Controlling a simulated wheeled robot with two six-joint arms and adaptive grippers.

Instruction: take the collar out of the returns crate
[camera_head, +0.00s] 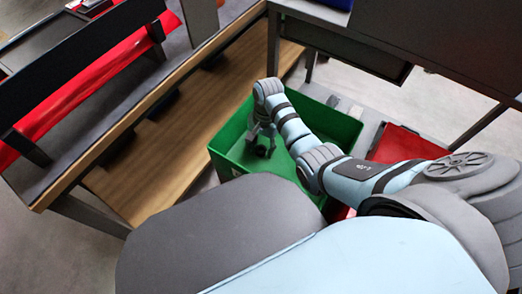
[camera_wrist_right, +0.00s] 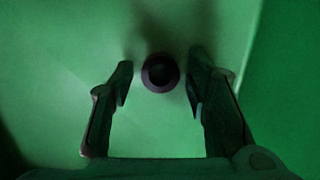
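The returns crate is a green open box (camera_head: 226,160) below the benches in the head view. My right gripper (camera_head: 259,148) reaches down inside it. In the right wrist view, the collar (camera_wrist_right: 160,73) is a small dark ring with a black centre on the crate's green floor. My right gripper's two fingers (camera_wrist_right: 157,88) are apart, one on each side of the collar, with green showing between each finger and the ring. In the head view, the dark shape at the fingers is too small to tell ring from fingertips. My left gripper is not in view.
A dark table (camera_head: 420,45) stands behind and right. A red panel (camera_head: 408,146) lies right of the crate. The crate walls surround my right gripper closely.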

